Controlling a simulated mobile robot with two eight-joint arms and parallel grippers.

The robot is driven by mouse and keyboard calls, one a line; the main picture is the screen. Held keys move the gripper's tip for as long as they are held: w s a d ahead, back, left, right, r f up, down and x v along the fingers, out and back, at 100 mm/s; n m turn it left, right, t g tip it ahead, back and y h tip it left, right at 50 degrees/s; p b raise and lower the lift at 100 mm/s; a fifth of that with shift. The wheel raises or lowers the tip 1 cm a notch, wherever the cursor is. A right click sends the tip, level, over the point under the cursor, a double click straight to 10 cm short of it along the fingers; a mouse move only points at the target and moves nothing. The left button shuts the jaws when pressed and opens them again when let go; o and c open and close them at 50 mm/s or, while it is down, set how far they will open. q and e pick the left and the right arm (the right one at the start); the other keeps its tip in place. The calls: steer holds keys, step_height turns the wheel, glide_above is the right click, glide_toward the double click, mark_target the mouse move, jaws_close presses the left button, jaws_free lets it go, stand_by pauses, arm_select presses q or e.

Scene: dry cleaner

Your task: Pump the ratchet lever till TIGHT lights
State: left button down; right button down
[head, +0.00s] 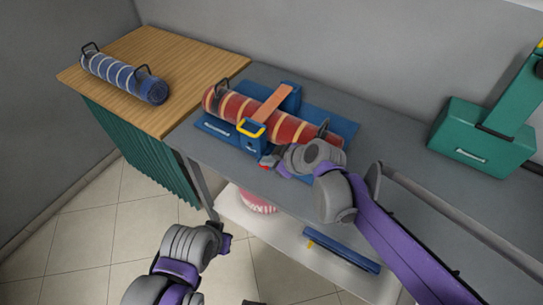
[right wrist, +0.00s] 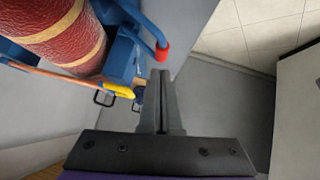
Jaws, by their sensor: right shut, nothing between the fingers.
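A red roll with yellow bands (head: 225,104) lies in a blue cradle (head: 345,128) on the grey bench, with an orange strap (head: 273,103) across it. A blue ratchet housing with a yellow handle-like bar (head: 250,127) stands at its front. A blue lever with a red tip (right wrist: 162,50) shows in the right wrist view. My right gripper (right wrist: 161,78) is shut and empty, its fingertips close to the red tip; I cannot tell whether they touch. My left gripper (head: 226,241) is low in front of the bench, jaws unclear. No lit TIGHT sign is readable.
A blue banded roll (head: 118,76) lies on the wooden table (head: 193,62) at left. A green machine (head: 482,138) stands at right on the bench. A pink striped item (head: 257,202) and a blue bar (head: 342,254) are on the lower shelf. The floor at left is clear.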

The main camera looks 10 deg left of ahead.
steer(key=shift+w+f, duration=0.1)
steer(key=shift+f, duration=0.55)
